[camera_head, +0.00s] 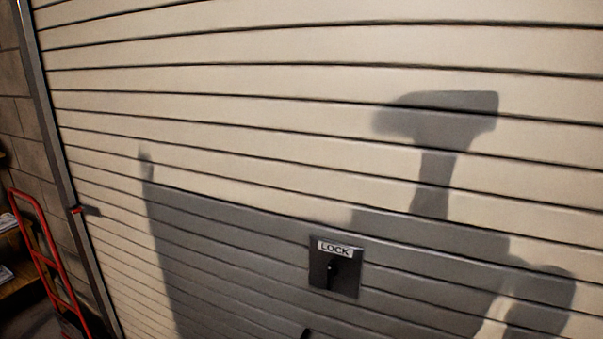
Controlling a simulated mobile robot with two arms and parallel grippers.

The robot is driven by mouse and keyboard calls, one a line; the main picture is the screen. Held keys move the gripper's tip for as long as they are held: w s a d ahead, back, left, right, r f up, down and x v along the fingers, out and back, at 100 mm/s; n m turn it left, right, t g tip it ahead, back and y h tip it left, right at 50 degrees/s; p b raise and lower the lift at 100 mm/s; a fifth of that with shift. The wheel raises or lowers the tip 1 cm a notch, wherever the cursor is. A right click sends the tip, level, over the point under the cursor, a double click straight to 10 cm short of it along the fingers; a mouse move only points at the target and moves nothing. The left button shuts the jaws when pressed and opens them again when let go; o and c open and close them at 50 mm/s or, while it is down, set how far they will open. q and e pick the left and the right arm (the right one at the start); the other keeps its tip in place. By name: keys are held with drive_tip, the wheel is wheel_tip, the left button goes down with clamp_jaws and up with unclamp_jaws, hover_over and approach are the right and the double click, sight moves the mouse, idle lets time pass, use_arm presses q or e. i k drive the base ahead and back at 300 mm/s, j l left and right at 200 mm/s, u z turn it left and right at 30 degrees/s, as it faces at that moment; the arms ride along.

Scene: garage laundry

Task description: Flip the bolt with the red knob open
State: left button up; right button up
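A wide beige slatted roll-up door (250,100) fills most of the head view. At its left edge, on the dark metal side rail (52,125), a small bolt (90,211) sticks out over the slats, with a small red part (76,210) at the rail. It is too small to tell how the bolt is set. A dark square lock plate (322,272) with a white "LOCK" label and a black handle sits low on the door, right of centre. Neither of my grippers is in view.
A red hand truck frame (47,260) stands at the lower left by the block wall (12,105). Wooden shelves (15,285) with items are behind it. A small dark piece (306,333) shows at the bottom edge. My shadow falls on the door.

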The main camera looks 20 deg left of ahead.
sight(80, 209)
drive_tip(key=i+j, duration=0.1)
drive_tip(key=j, duration=1.15)
drive_tip(key=u, duration=0.5)
drive_tip(key=j+u, duration=0.1)
drive_tip(key=u, duration=0.35)
drive_tip(key=i+u, duration=0.1)
drive_tip(key=u, duration=0.9)
drive_tip(key=i+j, duration=0.3)
drive_tip(key=i+j+u, duration=0.1)
drive_tip(key=i+j, duration=0.2)
drive_tip(key=i, duration=0.25)
drive_tip(key=i+j, duration=0.3)
drive_tip(key=i+j+u, duration=0.1)
drive_tip(key=i+j, duration=0.15)
drive_tip(key=i, duration=0.3)
drive_tip(key=i+j, duration=0.25)
drive_tip(key=i, duration=0.2)
